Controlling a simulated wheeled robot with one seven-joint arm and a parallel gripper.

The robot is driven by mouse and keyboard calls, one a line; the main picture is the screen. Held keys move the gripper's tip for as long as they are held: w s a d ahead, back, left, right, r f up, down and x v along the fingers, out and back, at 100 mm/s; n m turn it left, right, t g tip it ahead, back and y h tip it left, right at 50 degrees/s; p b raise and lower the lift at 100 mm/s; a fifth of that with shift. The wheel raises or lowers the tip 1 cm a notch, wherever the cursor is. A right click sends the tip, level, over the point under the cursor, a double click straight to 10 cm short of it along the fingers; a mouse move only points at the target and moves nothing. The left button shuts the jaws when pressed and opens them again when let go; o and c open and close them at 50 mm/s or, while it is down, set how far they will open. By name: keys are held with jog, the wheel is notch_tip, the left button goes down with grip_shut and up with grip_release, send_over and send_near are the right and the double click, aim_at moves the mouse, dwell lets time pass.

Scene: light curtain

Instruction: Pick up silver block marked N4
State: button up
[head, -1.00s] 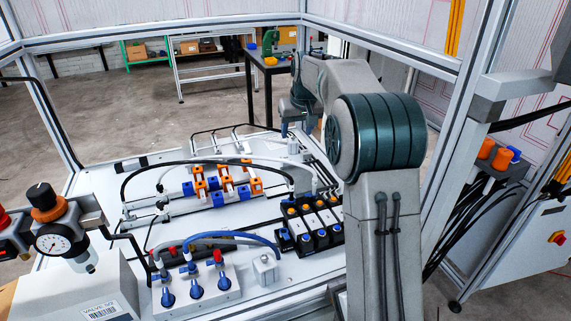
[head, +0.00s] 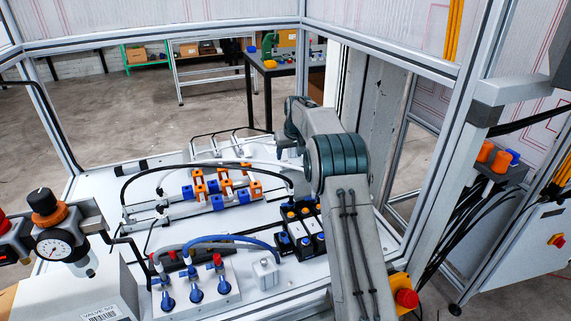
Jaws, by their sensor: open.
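A small silver-grey block (head: 266,273) with a knob on top stands upright on the white table, right of the blue-knobbed valve unit. No N4 mark can be read on it, so I cannot tell whether it is the named block. My gripper (head: 290,145) is small in the picture at the far side of the table, beyond my arm's elbow. It is open and apart from this silver block. What lies at its fingertips is too small and partly hidden by my arm to make out.
A valve unit (head: 197,288) with blue knobs and hoses stands at the front. Orange and blue blocks (head: 222,188) sit on rails mid-table. A black module row (head: 300,232) lies beside my arm. A pressure gauge (head: 54,246) stands at left. Frame posts surround the table.

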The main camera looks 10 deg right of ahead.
aim_at(286, 162)
jog(key=shift+a+p+x, duration=0.15)
jog(key=shift+p+x, duration=0.4)
jog(key=shift+x, duration=0.8)
jog(key=shift+a+p+x, duration=0.15)
jog(key=shift+p+x, duration=0.35)
jog(key=shift+x, duration=0.9)
jog(key=shift+w+r, duration=0.1)
jog(key=shift+w, duration=0.05)
jog(key=c, duration=1.1)
